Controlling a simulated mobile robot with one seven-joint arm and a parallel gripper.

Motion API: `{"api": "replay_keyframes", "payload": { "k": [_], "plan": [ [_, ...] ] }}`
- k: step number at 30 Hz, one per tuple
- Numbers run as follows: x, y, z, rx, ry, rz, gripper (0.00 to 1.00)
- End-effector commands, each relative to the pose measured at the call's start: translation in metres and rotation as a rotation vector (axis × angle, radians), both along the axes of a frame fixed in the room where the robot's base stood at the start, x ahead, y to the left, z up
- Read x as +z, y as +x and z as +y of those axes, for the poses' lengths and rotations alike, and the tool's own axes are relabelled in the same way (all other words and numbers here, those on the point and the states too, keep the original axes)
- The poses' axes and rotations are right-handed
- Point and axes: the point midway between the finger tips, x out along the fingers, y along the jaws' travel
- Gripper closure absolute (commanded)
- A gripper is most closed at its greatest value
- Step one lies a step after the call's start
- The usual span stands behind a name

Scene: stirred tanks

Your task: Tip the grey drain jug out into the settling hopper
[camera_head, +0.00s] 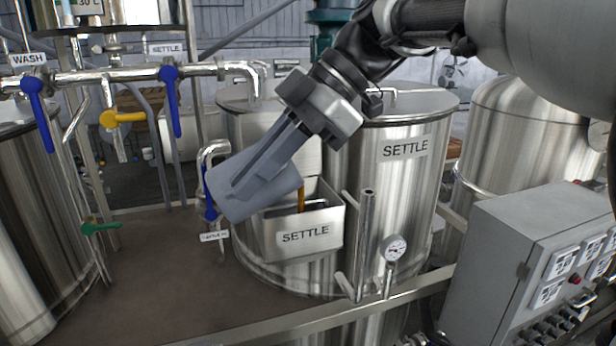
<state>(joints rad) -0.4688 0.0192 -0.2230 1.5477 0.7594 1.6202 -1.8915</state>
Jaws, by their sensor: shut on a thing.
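My gripper (268,156) comes down from the upper right and is shut on the grey drain jug (258,192). The jug is held strongly tilted, just above and to the left of the open settling hopper (305,238), a steel box labelled SETTLE on the front of the SETTLE tank. A narrow amber streak (301,197), which looks like liquid, runs down from the jug's right end into the hopper. The jug's inside is hidden, as is the bottom of the hopper. The fingers partly cover the jug's upper side.
The large SETTLE tank (405,200) stands behind the hopper. A vertical pipe (363,240) and a gauge (395,248) stand right of it. A grey control box (530,270) is at lower right. Pipes with blue valve handles (171,100) are at left. The brown deck (150,285) is clear.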

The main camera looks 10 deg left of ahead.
Motion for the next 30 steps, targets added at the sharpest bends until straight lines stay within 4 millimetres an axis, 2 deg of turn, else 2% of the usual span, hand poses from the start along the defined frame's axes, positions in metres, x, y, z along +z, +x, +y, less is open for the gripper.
{"api": "replay_keyframes", "payload": {
  "k": [6, 30],
  "plan": [
    [-0.002, 0.002, -0.003, -0.002, 0.120, 0.057, 1.00],
    [0.005, 0.006, -0.012, -0.001, 0.331, 0.159, 1.00]
  ]
}}
